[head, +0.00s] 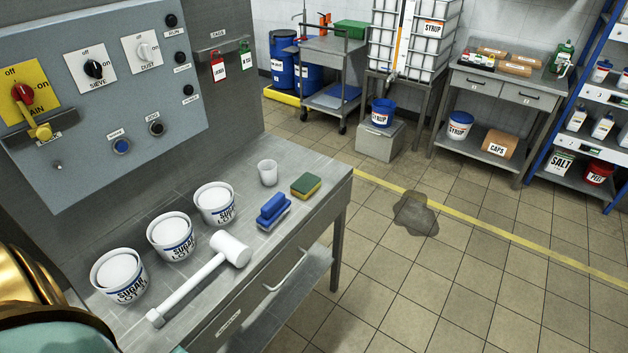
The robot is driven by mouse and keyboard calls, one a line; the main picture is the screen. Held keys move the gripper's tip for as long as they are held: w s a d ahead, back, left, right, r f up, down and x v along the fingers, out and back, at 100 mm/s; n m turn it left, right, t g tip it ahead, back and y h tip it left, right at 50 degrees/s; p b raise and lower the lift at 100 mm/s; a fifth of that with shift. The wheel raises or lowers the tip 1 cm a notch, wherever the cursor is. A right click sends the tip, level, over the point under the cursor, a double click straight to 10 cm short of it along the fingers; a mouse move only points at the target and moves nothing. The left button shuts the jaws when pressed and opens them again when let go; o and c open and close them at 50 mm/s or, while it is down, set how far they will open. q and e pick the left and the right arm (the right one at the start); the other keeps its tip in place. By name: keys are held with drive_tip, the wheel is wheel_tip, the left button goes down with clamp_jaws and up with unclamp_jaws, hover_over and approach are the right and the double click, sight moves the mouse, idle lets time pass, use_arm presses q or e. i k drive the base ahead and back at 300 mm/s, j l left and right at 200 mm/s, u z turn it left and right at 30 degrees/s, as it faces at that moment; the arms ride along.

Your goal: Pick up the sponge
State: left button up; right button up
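The sponge (306,184), yellow with a green top, lies flat on the grey metal workbench (331,185) near its far right corner. A blue-handled scrub brush (272,211) lies to its left and nearer, apart from it. A small translucent cup (267,172) stands just left of the sponge. Neither of my grippers shows in the head view. Nothing touches or covers the sponge.
Three white sugar tubs (214,204) line the bench's back, and a white mallet (204,278) lies in front of them. A control panel (100,95) rises behind. The floor right of the bench is open, with a dark puddle (416,214).

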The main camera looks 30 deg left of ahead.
sight(307, 184)
drive_tip(key=i+u, duration=0.15)
drive_tip(key=u, duration=0.3)
drive_tip(key=i+l+u, duration=0.1)
drive_tip(key=u, duration=0.3)
drive_tip(key=i+l+u, duration=0.1)
drive_tip(key=u, duration=0.35)
